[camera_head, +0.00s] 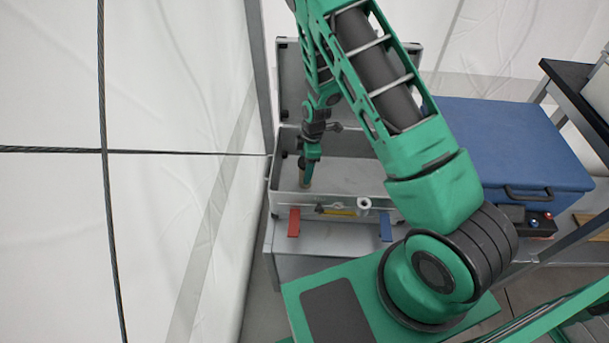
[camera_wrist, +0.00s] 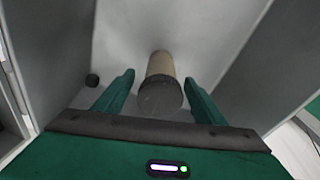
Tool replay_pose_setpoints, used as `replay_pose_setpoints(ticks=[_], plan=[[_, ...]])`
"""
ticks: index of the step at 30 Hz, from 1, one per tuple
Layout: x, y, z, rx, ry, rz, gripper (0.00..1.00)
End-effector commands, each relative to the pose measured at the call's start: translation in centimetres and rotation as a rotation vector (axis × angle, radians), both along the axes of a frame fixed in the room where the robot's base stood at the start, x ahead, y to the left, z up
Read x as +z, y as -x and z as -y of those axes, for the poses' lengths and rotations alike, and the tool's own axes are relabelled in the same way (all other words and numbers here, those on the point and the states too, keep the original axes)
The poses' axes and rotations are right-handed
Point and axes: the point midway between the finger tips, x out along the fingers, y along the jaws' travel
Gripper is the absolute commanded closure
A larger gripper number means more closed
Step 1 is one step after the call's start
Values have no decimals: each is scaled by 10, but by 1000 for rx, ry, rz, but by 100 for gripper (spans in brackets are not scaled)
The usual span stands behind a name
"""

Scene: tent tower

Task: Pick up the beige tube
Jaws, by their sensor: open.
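The beige tube (camera_wrist: 160,63) stands in the open metal case, with a dark grey cap or end facing the wrist camera. My gripper (camera_wrist: 160,85) is open, with one green finger on each side of the tube's line. I cannot tell from the wrist view whether the fingers touch it; gaps show on both sides. In the head view my gripper (camera_head: 308,172) reaches down into the left part of the case, and the tube (camera_head: 303,180) is mostly hidden at its fingertips.
The open case (camera_head: 350,216) sits on a grey table, its lid raised behind. A white roll (camera_head: 364,203) and a yellow item (camera_head: 338,211) lie near its front wall. A blue box (camera_head: 515,150) stands to the right. The white tent wall (camera_head: 180,90) is close on the left.

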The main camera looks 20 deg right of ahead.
Motion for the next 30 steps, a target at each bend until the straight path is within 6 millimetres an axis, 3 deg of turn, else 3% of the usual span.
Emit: replay_pose_setpoints(ticks=[7,18,27,30], plan=[[-15,0,-1,-1,1,-1,36],[-57,-1,-4,0,1,-1,36],[-59,-1,-5,-1,0,0,36],[-59,-1,-5,-1,0,0,60]])
